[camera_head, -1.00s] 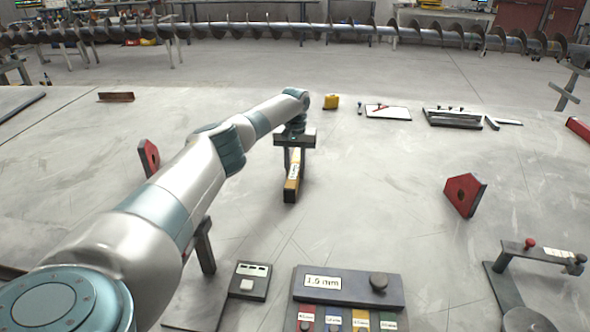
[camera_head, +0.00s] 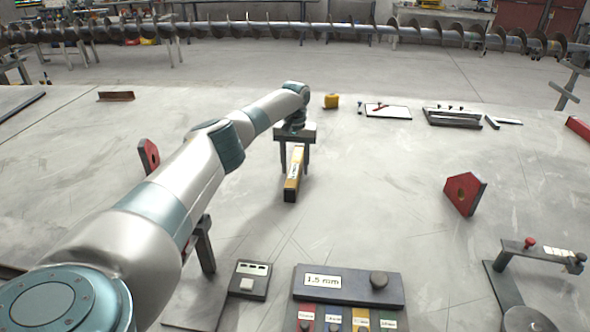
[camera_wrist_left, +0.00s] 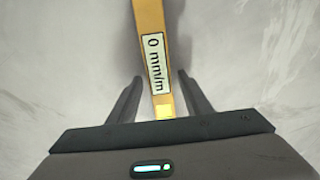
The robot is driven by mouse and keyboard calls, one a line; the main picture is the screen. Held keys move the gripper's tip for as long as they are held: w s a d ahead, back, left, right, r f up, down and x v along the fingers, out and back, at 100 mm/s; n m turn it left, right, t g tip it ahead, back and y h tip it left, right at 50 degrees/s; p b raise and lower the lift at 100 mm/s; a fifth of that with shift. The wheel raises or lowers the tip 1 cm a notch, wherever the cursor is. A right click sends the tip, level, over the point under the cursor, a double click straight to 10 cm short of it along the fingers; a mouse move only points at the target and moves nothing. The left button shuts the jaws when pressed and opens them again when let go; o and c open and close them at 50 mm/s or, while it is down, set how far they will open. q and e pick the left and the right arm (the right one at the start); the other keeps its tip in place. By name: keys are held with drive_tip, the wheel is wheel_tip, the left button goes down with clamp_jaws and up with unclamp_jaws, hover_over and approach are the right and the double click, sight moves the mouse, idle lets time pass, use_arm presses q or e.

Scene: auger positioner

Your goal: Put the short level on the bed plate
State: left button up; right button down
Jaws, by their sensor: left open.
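The short level (camera_head: 293,178) is a yellow bar with dark ends and a white label, lying on the grey table in the middle of the head view. In the left wrist view the level (camera_wrist_left: 149,22) runs up from between the fingers, its label reading "0 mm/m". My left gripper (camera_head: 294,170) is above the level, pointing down, open, with one finger on each side of the bar. In the left wrist view the fingers of this gripper (camera_wrist_left: 158,90) stand apart from the bar with gaps on both sides. I cannot tell which surface is the bed plate. My right gripper is not in view.
Red angle blocks (camera_head: 464,194) and (camera_head: 149,157) stand on the table. A "1.5 mm" case (camera_head: 345,288) and a small grey device (camera_head: 250,281) lie in front.

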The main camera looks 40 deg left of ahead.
sight(295, 165)
use_arm(q)
wheel_tip(295, 165, up, 10)
drive_tip(key=shift+f+b, duration=0.25)
drive_tip(key=shift+b, duration=0.2)
drive_tip(key=shift+r, duration=0.6)
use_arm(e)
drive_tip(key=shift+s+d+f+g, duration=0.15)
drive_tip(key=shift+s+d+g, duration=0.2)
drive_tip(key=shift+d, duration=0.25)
use_arm(q)
drive_tip(key=shift+o, duration=0.3)
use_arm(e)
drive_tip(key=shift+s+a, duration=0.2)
